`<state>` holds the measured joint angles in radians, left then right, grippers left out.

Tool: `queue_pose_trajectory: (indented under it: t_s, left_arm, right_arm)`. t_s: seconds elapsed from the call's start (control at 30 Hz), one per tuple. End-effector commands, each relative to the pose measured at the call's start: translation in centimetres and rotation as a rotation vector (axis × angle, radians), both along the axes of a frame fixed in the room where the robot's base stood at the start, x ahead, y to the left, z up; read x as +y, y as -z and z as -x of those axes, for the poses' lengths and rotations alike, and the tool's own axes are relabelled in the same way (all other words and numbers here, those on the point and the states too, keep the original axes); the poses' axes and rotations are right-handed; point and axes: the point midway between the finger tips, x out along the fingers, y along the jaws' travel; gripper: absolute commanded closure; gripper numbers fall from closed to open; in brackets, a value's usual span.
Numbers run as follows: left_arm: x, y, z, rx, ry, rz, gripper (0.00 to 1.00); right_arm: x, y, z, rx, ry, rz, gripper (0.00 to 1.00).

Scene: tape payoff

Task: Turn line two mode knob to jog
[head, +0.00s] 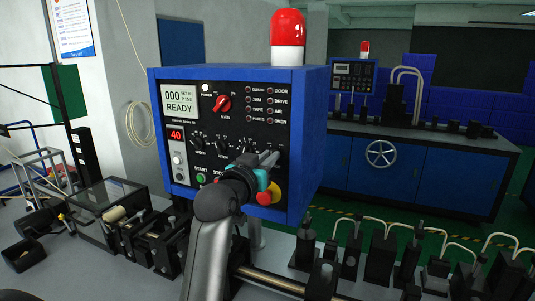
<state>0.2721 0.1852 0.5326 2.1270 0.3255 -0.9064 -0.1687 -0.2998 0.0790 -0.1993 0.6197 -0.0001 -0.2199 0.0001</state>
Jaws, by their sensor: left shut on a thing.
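A blue control box (312,130) with a black front panel stands close before me. A red rotary knob (223,104) sits near its upper middle. A row of small black knobs, with labels such as speed and pitch, runs below, including one at the left (197,140). My left gripper (268,159) is at the right end of this row, its fingers shut at the panel on what looks like a knob there. The fingers hide that knob and its label, so its setting cannot be read. My right gripper is not in view.
A red beacon (288,35) tops the box. A green start button (200,178), a red button (264,198) and a yellow one (275,191) lie near my gripper. A READY display (181,104) is lit. A second blue cabinet (455,182) stands behind. Black fixtures line the bench.

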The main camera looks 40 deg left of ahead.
Motion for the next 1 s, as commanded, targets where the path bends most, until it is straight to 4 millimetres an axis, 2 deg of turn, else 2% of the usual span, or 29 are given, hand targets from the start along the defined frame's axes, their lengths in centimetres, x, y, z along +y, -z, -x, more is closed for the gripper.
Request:
queue_pose_trajectory:
  t_s: [0.5, 1.0]
  left_arm:
    - [-0.3, -0.2, -0.1, 0.126, 0.001, -0.403, 1.00]
    - [-0.4, 0.0, -0.1, 0.167, -0.001, -0.535, 1.00]
  right_arm:
    - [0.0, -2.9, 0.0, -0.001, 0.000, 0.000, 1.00]
    - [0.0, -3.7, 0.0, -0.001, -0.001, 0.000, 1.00]
